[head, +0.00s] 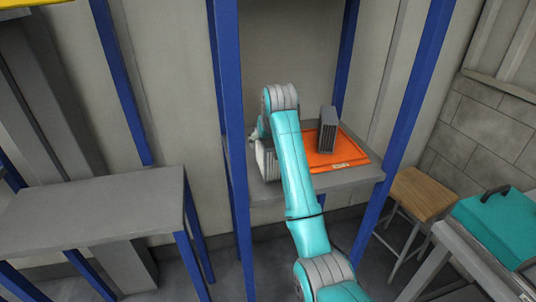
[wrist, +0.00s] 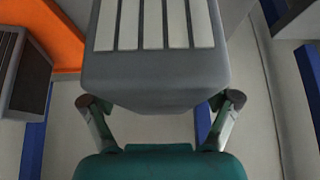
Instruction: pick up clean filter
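A filter with a grey frame and white slats (wrist: 154,22) fills the upper middle of the wrist view, between the two fingertips of my gripper (wrist: 161,103). Both fingertips meet the sides of its frame, so my gripper looks shut on it. In the head view this light filter (head: 266,160) shows at the left of the shelf, partly hidden by my arm. I cannot tell whether it touches the shelf. A second, dark grey filter (head: 328,130) stands upright on an orange tray (head: 345,152). It also shows at the left of the wrist view (wrist: 22,75).
The grey shelf (head: 365,173) stands between blue posts (head: 228,130). An empty grey table (head: 95,208) is at the left. A wooden stool (head: 423,193) and a bench with a teal case (head: 505,222) are at the right.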

